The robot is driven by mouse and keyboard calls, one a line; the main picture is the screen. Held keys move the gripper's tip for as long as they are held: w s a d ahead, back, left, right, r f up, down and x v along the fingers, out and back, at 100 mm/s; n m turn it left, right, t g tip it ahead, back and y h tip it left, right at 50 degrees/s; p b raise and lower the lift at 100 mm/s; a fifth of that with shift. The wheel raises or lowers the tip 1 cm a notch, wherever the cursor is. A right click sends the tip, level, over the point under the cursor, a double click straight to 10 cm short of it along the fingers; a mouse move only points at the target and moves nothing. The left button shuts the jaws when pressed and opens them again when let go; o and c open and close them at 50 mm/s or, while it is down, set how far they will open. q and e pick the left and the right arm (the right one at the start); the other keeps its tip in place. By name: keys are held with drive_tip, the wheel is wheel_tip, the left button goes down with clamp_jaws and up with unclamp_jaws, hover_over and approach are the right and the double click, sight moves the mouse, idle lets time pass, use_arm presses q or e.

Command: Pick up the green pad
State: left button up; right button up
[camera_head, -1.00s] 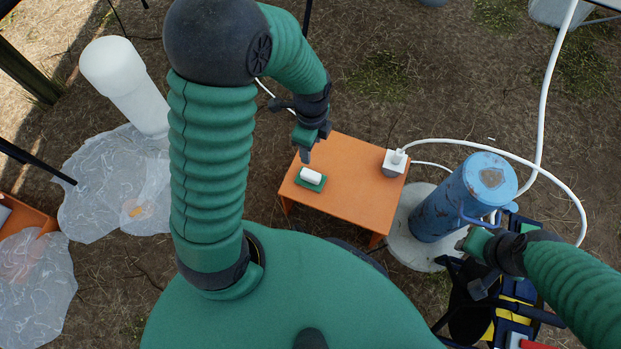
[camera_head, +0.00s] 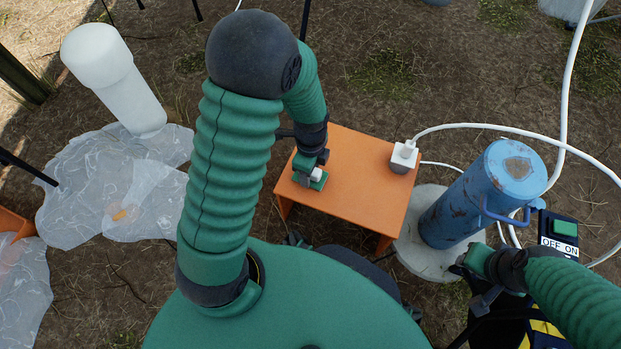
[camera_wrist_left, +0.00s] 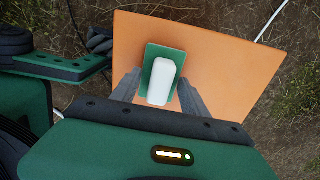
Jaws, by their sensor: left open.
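The green pad (camera_head: 322,181) lies on the orange table, near its left front side, with a white block (camera_head: 315,174) on top. In the left wrist view the green pad (camera_wrist_left: 151,54) lies flat, and the white block (camera_wrist_left: 162,82) covers much of it. My left gripper (camera_head: 304,170) is down at the pad and partly hides it. In the wrist view its two fingers (camera_wrist_left: 158,88) are apart, one on each side of the block and pad. I cannot tell if they touch. My right gripper (camera_head: 474,262) is beside the blue cylinder; its fingers are unclear.
The orange table (camera_head: 352,195) also holds a white device (camera_head: 404,156) with a white hose (camera_head: 480,126). A blue cylinder (camera_head: 480,195) stands on a round pale base at the right. A switch box (camera_head: 562,230) stands beside it. The table's middle is clear.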

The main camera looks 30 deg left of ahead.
use_arm(q)
clamp_jaws()
idle(0.3)
drive_tip(key=shift+r, duration=0.1)
drive_tip(key=shift+r+p, duration=0.7)
drive_tip(key=shift+p, duration=0.2)
drive_tip(key=r+p, duration=0.2)
drive_tip(key=p, duration=0.1)
drive_tip(key=shift+s+d+r, duration=0.1)
drive_tip(key=shift+d+r, duration=0.25)
drive_tip(key=s+d+p, duration=0.1)
drive_tip(key=d+p, duration=0.1)
drive_tip(key=d, duration=0.2)
drive_tip(key=s+d+p, duration=0.1)
drive_tip(key=d+p, duration=0.1)
drive_tip(key=d, duration=0.3)
drive_tip(key=s+d+r+p, duration=0.1)
drive_tip(key=s+d+p, duration=0.1)
drive_tip(key=d, duration=0.2)
drive_tip(key=shift+d, duration=0.35)
drive_tip(key=shift+s+d+f, duration=0.1)
drive_tip(key=shift+s+d, duration=0.1)
drive_tip(key=shift+d, duration=0.25)
